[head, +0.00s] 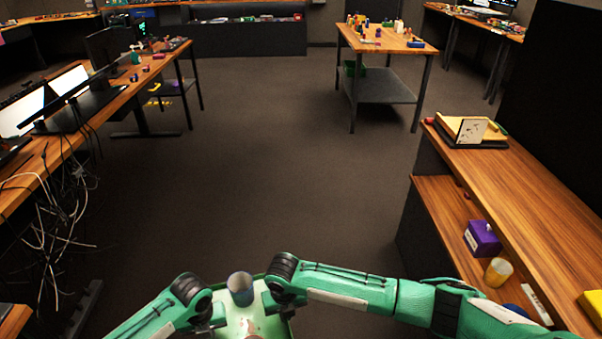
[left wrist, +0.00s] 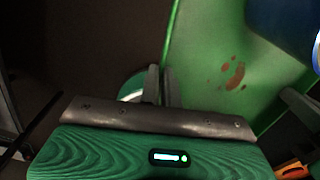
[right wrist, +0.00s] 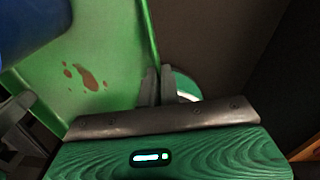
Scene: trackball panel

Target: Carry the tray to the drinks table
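A green tray (head: 255,325) is at the bottom of the head view, close in front of me, its near part cut off. A blue-grey cup (head: 241,288) stands upright on it, and a reddish-brown mark (left wrist: 232,74) shows on its surface. My left gripper (left wrist: 160,84) is shut on the tray's rim on the left side. My right gripper (right wrist: 158,86) is shut on the opposite rim. No support is visible under the tray. Which table is the drinks table I cannot tell for sure; a wooden table (head: 385,40) with several bottles and small items stands far ahead, right of centre.
Open dark floor (head: 260,150) lies ahead. A desk (head: 150,75) with monitors and hanging cables runs along the left. A wooden counter (head: 510,195) with a lower shelf is close on the right, holding a purple box (head: 482,238) and a yellowish cup (head: 498,271).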

